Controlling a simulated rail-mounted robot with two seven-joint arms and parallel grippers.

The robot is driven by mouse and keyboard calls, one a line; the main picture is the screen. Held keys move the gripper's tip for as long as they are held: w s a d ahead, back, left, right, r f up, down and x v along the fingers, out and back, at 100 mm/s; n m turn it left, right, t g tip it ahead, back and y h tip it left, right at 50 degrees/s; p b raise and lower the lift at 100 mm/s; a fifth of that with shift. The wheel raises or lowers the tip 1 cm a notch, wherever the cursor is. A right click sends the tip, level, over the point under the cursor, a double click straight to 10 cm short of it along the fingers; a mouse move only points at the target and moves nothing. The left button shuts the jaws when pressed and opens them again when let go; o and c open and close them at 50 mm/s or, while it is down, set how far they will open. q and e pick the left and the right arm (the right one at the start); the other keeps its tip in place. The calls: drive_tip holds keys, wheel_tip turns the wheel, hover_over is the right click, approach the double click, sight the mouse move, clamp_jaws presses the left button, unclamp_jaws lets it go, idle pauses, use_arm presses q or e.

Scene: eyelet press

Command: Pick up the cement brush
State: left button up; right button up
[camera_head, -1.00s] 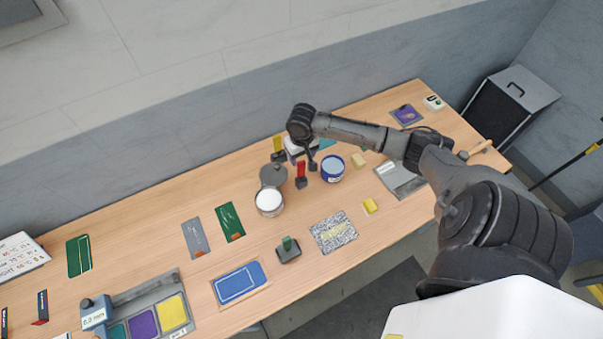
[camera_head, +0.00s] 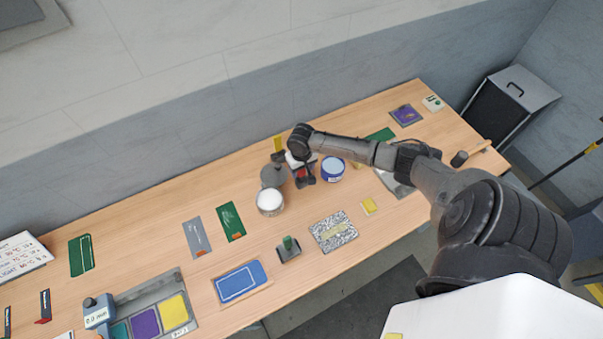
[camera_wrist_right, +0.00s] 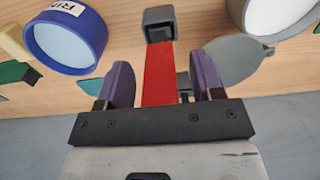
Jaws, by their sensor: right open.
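A brush with a flat red handle (camera_wrist_right: 160,75) and a square grey-black end (camera_wrist_right: 159,24) shows in the right wrist view. In the head view its red handle (camera_head: 302,171) is mostly hidden by my right gripper (camera_head: 305,177). My right gripper (camera_wrist_right: 163,82) is open, with one purple-padded finger on each side of the handle and a visible gap on both sides. A yellow-handled tool (camera_head: 278,145) and a green-handled tool (camera_head: 288,243) stand elsewhere on the table. No label shows which is the cement brush. My left gripper is not in view.
A blue tin (camera_head: 333,169) stands close right of the gripper. A grey tin with white contents (camera_head: 270,203) and a grey lid (camera_head: 273,177) are close left. A speckled board (camera_head: 333,232) lies in front. The wall runs behind the table.

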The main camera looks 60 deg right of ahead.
drive_tip(key=c, duration=1)
